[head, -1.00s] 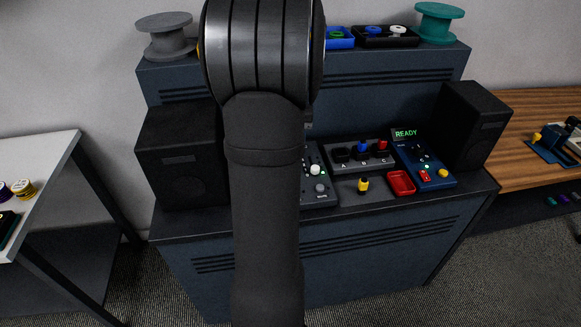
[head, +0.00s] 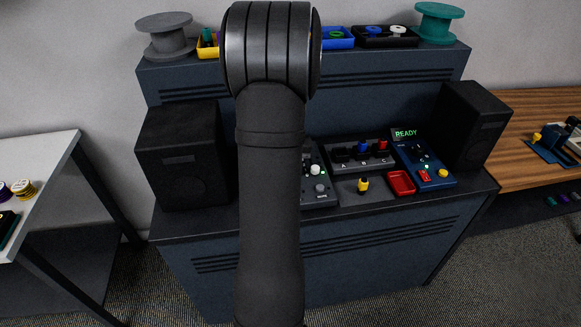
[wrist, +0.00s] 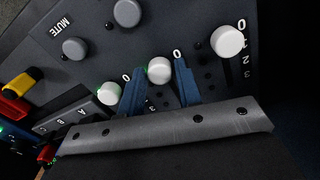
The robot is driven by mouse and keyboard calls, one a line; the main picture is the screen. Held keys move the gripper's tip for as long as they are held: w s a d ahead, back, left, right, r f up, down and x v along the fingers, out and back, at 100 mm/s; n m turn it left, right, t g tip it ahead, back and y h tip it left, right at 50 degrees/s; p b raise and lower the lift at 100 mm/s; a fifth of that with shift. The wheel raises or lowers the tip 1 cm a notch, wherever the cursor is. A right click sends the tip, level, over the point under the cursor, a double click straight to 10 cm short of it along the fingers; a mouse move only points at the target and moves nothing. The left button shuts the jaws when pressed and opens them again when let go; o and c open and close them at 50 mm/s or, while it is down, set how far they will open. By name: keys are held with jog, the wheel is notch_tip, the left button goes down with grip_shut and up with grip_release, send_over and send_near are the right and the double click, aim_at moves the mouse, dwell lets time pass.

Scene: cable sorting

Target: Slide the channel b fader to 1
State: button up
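The dark mixer panel (wrist: 200,20) fills much of the wrist view. Three white fader caps stand in a row: a left cap (wrist: 110,93), a middle cap (wrist: 160,70) and a right cap (wrist: 228,42). No channel letters are readable. My gripper (wrist: 161,66) has its blue fingers on either side of the middle cap, seemingly open with slim gaps; contact is unclear.
A pale knob (wrist: 127,13) and a grey knob (wrist: 75,49) near MUTE stand on the panel. Speakers (head: 182,155) (head: 475,125) flank the bench.

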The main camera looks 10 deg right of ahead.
grip_shut()
jog(key=shift+w, duration=1.2)
jog(key=shift+o, duration=2.2)
grip_release()
notch_tip(320, 180, up, 18)
jog(key=shift+f, duration=0.25)
